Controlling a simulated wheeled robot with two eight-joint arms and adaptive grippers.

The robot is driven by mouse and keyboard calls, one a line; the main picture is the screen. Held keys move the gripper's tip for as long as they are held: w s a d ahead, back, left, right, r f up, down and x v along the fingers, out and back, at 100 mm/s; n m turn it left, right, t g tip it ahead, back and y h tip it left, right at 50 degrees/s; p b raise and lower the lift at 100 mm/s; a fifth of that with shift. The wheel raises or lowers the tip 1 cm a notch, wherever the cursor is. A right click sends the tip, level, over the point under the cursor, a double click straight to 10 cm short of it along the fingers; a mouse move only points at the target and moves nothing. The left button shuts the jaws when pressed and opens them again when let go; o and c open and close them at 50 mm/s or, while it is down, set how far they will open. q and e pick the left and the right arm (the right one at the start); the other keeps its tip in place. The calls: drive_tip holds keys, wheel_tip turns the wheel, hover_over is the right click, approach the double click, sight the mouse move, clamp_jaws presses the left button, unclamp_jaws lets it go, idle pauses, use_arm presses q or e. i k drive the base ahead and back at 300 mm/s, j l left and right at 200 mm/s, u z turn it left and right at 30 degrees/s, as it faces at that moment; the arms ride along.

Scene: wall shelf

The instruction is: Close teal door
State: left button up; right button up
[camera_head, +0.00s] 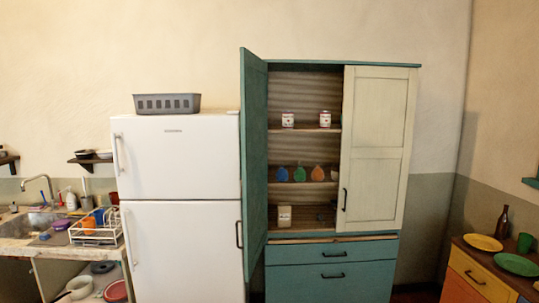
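The teal door (254,165) is the left door of a tall cupboard (333,62). It stands wide open, swung out toward me and seen nearly edge-on beside the fridge. Its dark handle (239,234) shows low on the door near its left edge. The cream right door (377,148) is shut, with a dark handle (345,199) at its lower left. The open left half shows shelves with jars (288,120), several coloured items (299,174) and a pale box (284,215). Neither of my grippers is in view.
A white fridge (177,160) stands close at the left of the open door, with a grey basket (167,103) on top. A sink counter (30,240) with a dish rack (95,230) is at the far left. A low cabinet (497,265) with plates and a bottle stands at the right.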

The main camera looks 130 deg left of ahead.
sight(254, 70)
drive_tip(key=k+u, duration=0.1)
drive_tip(key=u, duration=0.4)
drive_tip(key=k+j+u, duration=0.1)
drive_tip(key=u, duration=0.35)
drive_tip(key=j+u, duration=0.15)
drive_tip(key=u, duration=0.35)
drive_tip(key=k+j+u, duration=0.1)
drive_tip(key=u, duration=0.35)
drive_tip(key=j+u, duration=0.2)
drive_tip(key=u, duration=0.3)
drive_tip(key=j+u, duration=0.25)
drive_tip(key=j, duration=0.2)
drive_tip(key=j+u, duration=0.2)
drive_tip(key=j, duration=0.25)
drive_tip(key=i+j+u, duration=0.1)
drive_tip(key=j+u, duration=0.15)
drive_tip(key=j, duration=0.2)
drive_tip(key=i+j+u, duration=0.25)
drive_tip(key=j, duration=0.15)
drive_tip(key=i+j, duration=0.1)
drive_tip(key=j, duration=0.65)
drive_tip(key=i+j, duration=0.15)
drive_tip(key=j, duration=0.25)
drive_tip(key=k+j+z, duration=0.15)
drive_tip(key=k+j, duration=0.2)
drive_tip(key=i+l, duration=0.15)
